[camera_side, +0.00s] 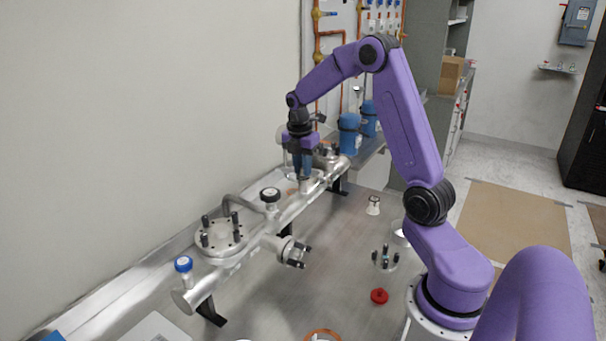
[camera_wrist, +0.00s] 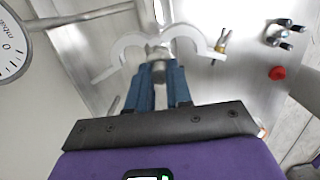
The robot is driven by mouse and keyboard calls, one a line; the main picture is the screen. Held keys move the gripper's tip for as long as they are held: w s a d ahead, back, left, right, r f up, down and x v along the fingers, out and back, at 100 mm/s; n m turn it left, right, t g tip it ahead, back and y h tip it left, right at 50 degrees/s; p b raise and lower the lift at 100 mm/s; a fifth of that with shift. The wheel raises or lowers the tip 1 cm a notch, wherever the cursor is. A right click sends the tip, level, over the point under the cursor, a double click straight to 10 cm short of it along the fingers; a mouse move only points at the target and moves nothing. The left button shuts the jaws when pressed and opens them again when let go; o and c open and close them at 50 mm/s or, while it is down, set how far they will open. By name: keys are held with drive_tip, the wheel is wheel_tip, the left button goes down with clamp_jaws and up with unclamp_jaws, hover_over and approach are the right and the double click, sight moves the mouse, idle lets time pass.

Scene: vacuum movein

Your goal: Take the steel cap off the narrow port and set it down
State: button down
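My gripper (camera_side: 304,178) points down at the narrow port on the steel manifold (camera_side: 262,232). In the wrist view its two blue fingers (camera_wrist: 159,68) are close together with a small grey metal piece, which looks like the steel cap (camera_wrist: 158,50), between and just beyond the tips. The fingers hide most of the cap and port. I see no clear gap between cap and port. A pale clamp with two curved arms (camera_wrist: 128,44) is spread wide on both sides of the fingertips. I cannot tell what it rests on.
A round dial gauge (camera_wrist: 12,45) is close on the left in the wrist view. On the table are a studded flange (camera_side: 386,259), a red cap (camera_side: 379,296), a small white part (camera_side: 373,205) and a copper ring (camera_side: 322,335). Bare table lies between manifold and flange.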

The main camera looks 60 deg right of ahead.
idle(0.3)
drive_tip(key=shift+r, duration=0.6)
wheel_tip(320, 180, up, 2)
drive_tip(key=shift+r, duration=0.1)
drive_tip(key=s+a+r, duration=0.6)
drive_tip(key=s+r, duration=0.6)
drive_tip(key=shift+s+r, duration=0.25)
drive_tip(key=shift+r, duration=0.05)
drive_tip(key=shift+a, duration=0.1)
